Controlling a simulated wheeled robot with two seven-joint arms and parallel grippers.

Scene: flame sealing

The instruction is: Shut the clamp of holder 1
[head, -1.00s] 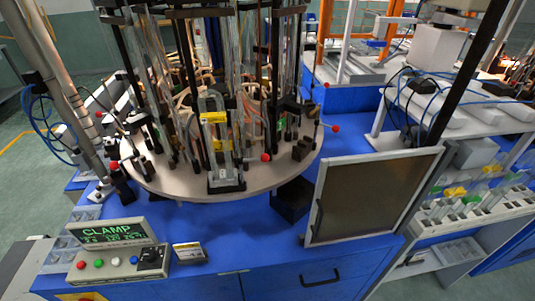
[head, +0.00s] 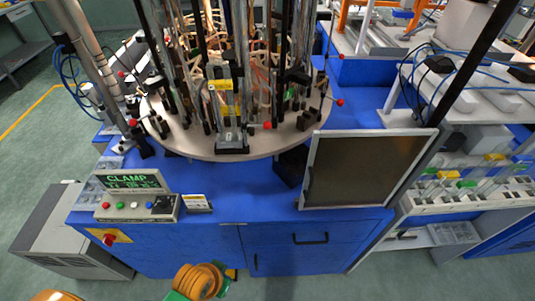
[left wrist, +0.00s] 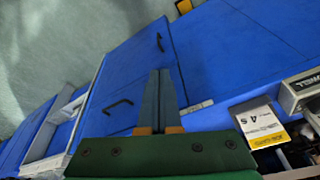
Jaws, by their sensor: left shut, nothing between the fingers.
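The round carousel plate (head: 190,146) carries the holders with their glass tubes and dark posts. The holder at its front has a yellow label (head: 220,85) and a black foot (head: 232,145). I cannot read a holder number, nor tell whether its clamp is open or shut. A red knob (head: 267,125) shows just right of this holder. My left gripper (left wrist: 160,76) is shut and empty in the left wrist view, with the blue cabinet front behind it. It touches nothing that I can see. My right gripper is not in view.
The control box (head: 138,208) with its display reading CLAMP (head: 131,181) stands at the front left. A small sign (head: 197,203) stands beside it and shows in the left wrist view (left wrist: 262,122). A framed dark panel (head: 366,170) stands at the right. The blue front worktop (head: 250,190) has free room.

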